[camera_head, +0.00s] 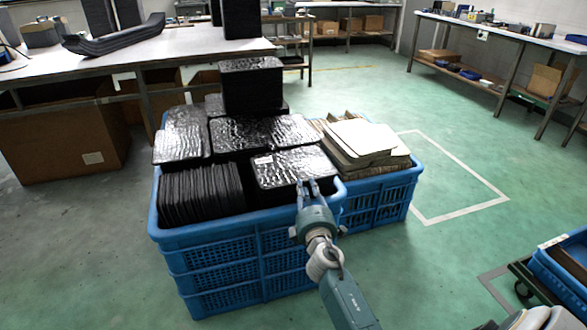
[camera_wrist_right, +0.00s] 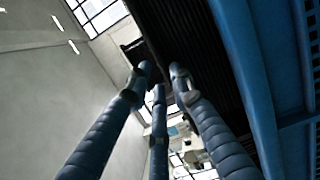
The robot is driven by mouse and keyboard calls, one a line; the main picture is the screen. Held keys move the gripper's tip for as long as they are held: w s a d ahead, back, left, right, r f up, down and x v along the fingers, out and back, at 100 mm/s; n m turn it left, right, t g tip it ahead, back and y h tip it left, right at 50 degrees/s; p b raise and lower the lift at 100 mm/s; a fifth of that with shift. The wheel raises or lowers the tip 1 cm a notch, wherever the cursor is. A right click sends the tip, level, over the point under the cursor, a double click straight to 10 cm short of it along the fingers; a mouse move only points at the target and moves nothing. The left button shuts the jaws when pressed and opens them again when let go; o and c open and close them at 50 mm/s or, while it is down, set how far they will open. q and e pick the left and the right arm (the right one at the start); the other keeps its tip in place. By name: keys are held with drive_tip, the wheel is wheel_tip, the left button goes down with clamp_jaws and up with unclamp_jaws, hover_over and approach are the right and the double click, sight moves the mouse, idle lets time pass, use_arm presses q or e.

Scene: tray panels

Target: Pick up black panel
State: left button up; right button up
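A shiny black panel (camera_head: 292,167) with a small white and red label lies on top at the front right of a blue crate (camera_head: 240,232). My right gripper (camera_head: 308,186) is at the panel's front edge, by the crate's front right corner. In the right wrist view the right gripper's fingers (camera_wrist_right: 160,75) stand apart, with a dark panel edge (camera_wrist_right: 148,38) reaching between their tips. I cannot tell whether they touch it. More black panels (camera_head: 262,131) lie behind, and several stand on edge (camera_head: 200,193) at the front left. My left gripper is not in view.
A second blue crate (camera_head: 378,203) with cream panels (camera_head: 362,140) stands right of the first. A taller black stack (camera_head: 252,87) rises at the back. A workbench (camera_head: 150,50) stands behind the crates.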

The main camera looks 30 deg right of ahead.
sight(305, 182)
drive_tip(key=x, duration=0.3)
drive_tip(key=shift+w+d+f, duration=0.1)
drive_tip(key=shift+w+d, duration=0.05)
drive_tip(key=shift+w, duration=0.05)
drive_tip(key=shift+c, duration=0.2)
clamp_jaws()
